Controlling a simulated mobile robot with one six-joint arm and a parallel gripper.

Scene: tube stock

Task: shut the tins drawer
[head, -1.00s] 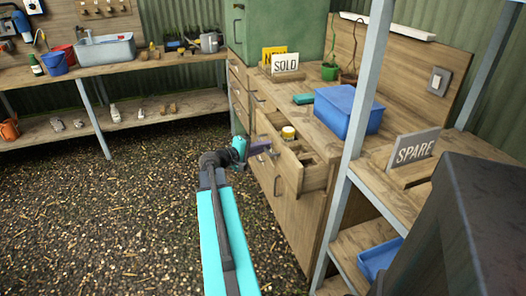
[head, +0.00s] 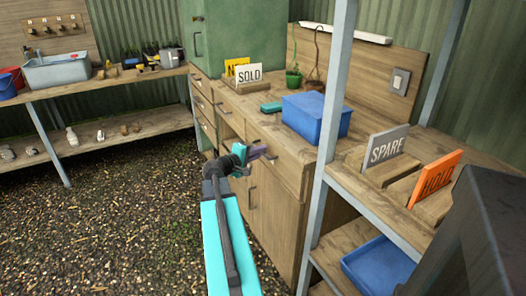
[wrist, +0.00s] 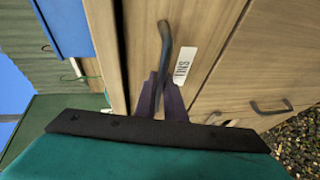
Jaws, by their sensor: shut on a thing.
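The tins drawer (head: 288,170) sits in the wooden cabinet under the counter. Its front looks flush or nearly flush with the cabinet, and its inside is not visible. In the wrist view its wooden front bears a white label (wrist: 187,65) beside a dark bar handle (wrist: 164,45). My gripper (head: 262,152) is at the drawer front. Its purple fingers (wrist: 161,97) are shut on the handle, which runs between them in the wrist view.
A blue bin (head: 315,118) and a SOLD sign (head: 249,75) stand on the counter (head: 250,103). A shelf post (head: 327,150) rises right of the drawer. SPARE (head: 387,145) and HOLD (head: 437,176) signs stand on the right shelf. Gravel floor (head: 120,220) lies open at left.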

